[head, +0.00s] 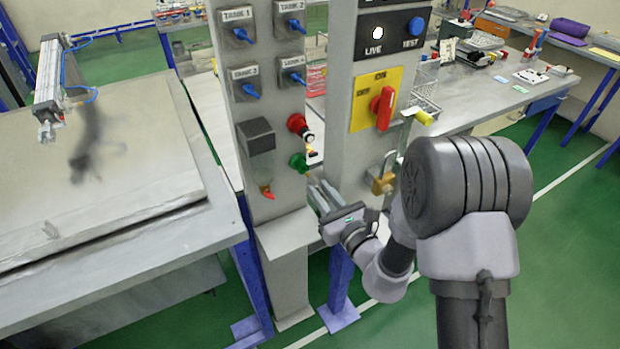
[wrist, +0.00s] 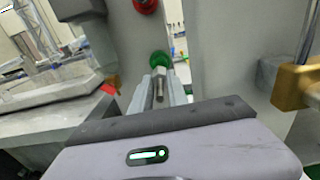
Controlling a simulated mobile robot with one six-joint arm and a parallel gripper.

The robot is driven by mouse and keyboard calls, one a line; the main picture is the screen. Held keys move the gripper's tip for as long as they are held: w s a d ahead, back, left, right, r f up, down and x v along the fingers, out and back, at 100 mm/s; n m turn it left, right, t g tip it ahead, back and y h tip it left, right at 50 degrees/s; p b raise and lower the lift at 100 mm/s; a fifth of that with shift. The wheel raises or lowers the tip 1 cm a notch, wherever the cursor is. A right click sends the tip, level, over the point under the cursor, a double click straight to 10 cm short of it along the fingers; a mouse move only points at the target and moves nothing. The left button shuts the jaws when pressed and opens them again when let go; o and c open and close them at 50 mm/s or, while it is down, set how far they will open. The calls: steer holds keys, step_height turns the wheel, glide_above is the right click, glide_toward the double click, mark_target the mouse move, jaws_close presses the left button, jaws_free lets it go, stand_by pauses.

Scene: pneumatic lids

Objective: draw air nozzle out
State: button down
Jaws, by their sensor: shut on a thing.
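The air nozzle (wrist: 159,88) is a slim grey metal piece between the two fingers of my gripper (wrist: 160,82) in the wrist view. My gripper is shut on it. A green round fitting (wrist: 160,59) sits just beyond the fingertips, in line with the nozzle. I cannot tell whether the nozzle is still inside the fitting. In the head view the green fitting (head: 298,162) is low on the grey post, and my gripper (head: 316,192) reaches up toward it from below right. The nozzle is not clearly visible there.
A red round fitting (head: 297,123) with a dark-tipped piece is above the green one. A grey box with a red tip (head: 257,145) is to the left. A brass padlock (head: 382,183) hangs close to the right of my gripper. A red handle (head: 383,108) is above it.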

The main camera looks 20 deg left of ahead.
steer(key=s+d+r+p, duration=0.3)
steer(key=r+p, duration=0.1)
steer(key=r, duration=0.3)
steer(key=shift+d+r, duration=0.25)
steer(key=shift+d, duration=0.15)
stand_by(0.3)
steer(key=shift+s, duration=0.15)
stand_by(0.4)
